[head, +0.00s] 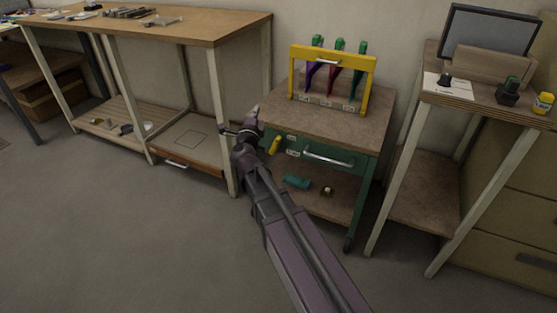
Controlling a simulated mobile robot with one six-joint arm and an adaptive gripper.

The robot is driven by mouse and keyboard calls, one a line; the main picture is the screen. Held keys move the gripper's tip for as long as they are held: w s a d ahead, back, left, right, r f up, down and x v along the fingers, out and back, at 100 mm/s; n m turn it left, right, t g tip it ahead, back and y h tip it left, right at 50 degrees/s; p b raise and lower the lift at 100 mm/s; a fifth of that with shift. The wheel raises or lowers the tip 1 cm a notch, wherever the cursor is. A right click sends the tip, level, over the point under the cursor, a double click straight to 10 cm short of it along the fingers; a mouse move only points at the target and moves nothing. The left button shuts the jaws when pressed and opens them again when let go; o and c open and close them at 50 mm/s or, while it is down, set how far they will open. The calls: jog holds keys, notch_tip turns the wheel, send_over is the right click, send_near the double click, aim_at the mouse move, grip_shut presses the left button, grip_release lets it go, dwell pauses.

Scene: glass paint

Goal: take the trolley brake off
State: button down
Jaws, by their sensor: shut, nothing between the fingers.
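The trolley (320,127) stands right of centre, with a wooden top, a green frame and a drawer with a pale handle (328,160). A small yellow lever (275,144) sits at the left end of the drawer front and slants downward; it looks like the brake, but I cannot be sure. My gripper (254,113) is shut and empty, at the trolley's front left corner. In the picture it lies a little up and left of the yellow lever and looks apart from it. My arm hides part of the trolley's left side and its left front leg.
A yellow rack (373,85) with several coloured green-topped tools stands on the trolley. A teal object (296,182) lies on its lower shelf. A workbench (160,32) is close on the left, a tall stand (445,94) on the right. The floor (130,230) in front is clear.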

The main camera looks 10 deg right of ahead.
notch_tip(320, 180, down, 10)
jog(key=s+d+m+g+h+b, duration=0.2)
jog(key=m+g+h+b, duration=0.25)
jog(key=m+b, duration=0.2)
jog(key=m+g+h+b, duration=0.3)
jog(key=m+g+b, duration=0.2)
send_near(290, 145)
jog(key=s+a, duration=0.1)
jog(key=s, duration=0.3)
jog(key=shift+s+f+n+t+y, duration=0.15)
jog(key=shift+f+n+t+y, duration=0.1)
jog(key=shift+f, duration=0.05)
jog(key=b+x, duration=0.1)
jog(key=x, duration=0.9)
jog(key=shift+w+a+r+p, duration=0.4)
jog(key=shift+w+a+r, duration=0.2)
jog(key=shift+w+a, duration=0.3)
jog(key=shift+w+a+r, duration=0.15)
jog(key=shift+w+a, duration=0.1)
jog(key=shift+a, duration=0.35)
